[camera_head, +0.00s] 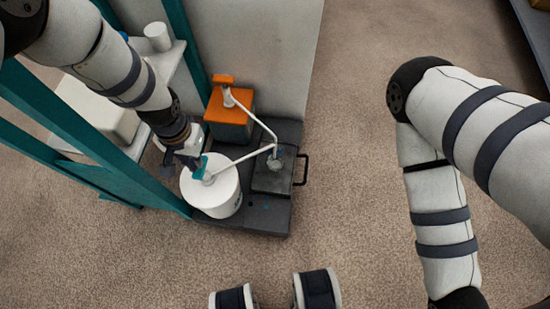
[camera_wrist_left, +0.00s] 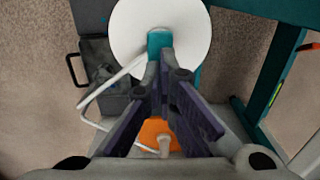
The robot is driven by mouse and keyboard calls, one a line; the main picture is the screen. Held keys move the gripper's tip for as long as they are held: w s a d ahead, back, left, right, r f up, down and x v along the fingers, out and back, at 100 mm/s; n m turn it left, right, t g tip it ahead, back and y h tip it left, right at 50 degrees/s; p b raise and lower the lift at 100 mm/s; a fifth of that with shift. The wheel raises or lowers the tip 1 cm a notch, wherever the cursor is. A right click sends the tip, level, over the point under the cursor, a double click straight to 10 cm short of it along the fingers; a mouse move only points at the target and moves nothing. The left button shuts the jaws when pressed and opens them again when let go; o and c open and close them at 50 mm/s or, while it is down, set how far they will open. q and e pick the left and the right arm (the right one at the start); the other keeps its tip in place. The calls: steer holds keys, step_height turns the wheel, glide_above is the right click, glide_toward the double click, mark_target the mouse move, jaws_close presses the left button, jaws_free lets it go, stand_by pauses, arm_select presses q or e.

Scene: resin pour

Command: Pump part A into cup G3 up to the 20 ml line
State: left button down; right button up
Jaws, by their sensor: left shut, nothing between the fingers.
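A white round tub (camera_head: 213,190) with a teal pump head (camera_head: 195,168) stands on a dark base. Its white spout tube runs to a small grey, see-through cup (camera_head: 276,160) on a dark block. An orange container (camera_head: 229,118) with an orange pump head (camera_head: 222,78) stands behind, its tube also reaching the cup. No labels or cup lines are readable. My left gripper (camera_head: 190,160) is shut and empty, right at the teal pump head; in the left wrist view its fingertips (camera_wrist_left: 166,60) overlap the teal head (camera_wrist_left: 160,42). Contact is unclear. My right gripper is out of view.
The dark base (camera_head: 262,220) has a black handle (camera_head: 302,169) at its right. A teal frame (camera_head: 85,130) stands close on the left, with a pale shelf and a white cup (camera_head: 158,37). Carpeted floor to the right is clear.

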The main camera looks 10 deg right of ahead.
arm_select(q)
step_height(320, 180, up, 6)
steer(key=p, duration=0.4)
steer(key=shift+p, duration=0.35)
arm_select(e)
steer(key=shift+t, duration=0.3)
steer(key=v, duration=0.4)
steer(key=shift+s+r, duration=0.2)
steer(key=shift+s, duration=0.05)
